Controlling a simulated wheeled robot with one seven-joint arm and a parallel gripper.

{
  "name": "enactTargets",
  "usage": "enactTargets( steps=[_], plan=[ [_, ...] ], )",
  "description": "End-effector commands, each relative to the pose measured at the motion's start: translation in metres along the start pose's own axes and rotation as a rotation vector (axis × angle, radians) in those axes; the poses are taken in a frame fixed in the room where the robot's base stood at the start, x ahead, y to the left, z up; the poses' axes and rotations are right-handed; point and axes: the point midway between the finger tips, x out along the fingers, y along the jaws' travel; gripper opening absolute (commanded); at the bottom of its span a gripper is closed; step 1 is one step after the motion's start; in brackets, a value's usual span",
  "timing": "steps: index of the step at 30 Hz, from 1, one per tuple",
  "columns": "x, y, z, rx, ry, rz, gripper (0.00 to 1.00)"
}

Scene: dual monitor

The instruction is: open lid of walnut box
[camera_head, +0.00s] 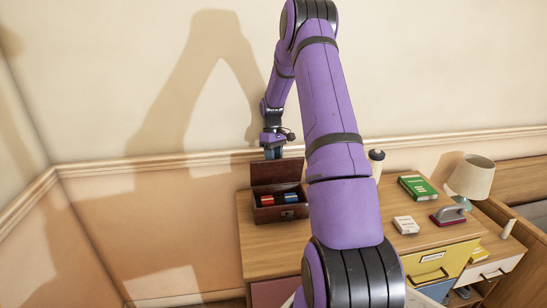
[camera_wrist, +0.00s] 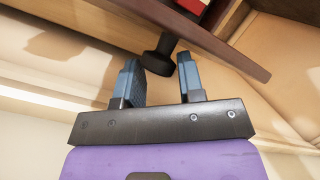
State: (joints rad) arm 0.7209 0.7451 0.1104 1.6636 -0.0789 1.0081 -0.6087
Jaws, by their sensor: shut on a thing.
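The walnut box (camera_head: 281,214) stands on the left of the wooden desk, and its lid (camera_head: 276,171) is raised, tilted up at the back. The interior shows. My gripper (camera_head: 273,154) is above the lid's top edge, with fingers pointing down. In the wrist view the blue fingers of my gripper (camera_wrist: 160,70) are on either side of a dark knob (camera_wrist: 156,60) on the lid (camera_wrist: 215,45). The gripper is shut on this knob; exact finger contact is hard to see.
A red block (camera_head: 267,200) and a blue block (camera_head: 291,198) lie inside the box. My arm crosses the middle of the head view. The wall is close behind.

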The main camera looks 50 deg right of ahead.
Motion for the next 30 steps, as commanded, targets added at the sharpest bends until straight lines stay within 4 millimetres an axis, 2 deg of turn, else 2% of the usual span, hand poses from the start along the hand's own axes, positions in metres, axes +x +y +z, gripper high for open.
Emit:
enactTargets(
  steps=[1,2,3,5,6,21,26,30],
  plan=[
    [0.008,0.008,0.008,0.011,-0.014,0.0,0.0],
    [0.008,0.008,0.008,0.011,-0.014,0.0,0.0],
    [0.008,0.008,0.008,0.011,-0.014,0.0,0.42],
    [0.008,0.008,0.009,0.012,-0.015,-0.001,0.56],
    [0.008,0.007,0.008,0.011,-0.016,-0.002,0.59],
    [0.005,0.003,0.006,0.007,-0.015,-0.005,0.59],
    [-0.011,0.002,0.009,0.008,-0.011,-0.001,0.59],
    [-0.033,-0.001,0.015,0.009,-0.01,0.001,0.59]
  ],
)
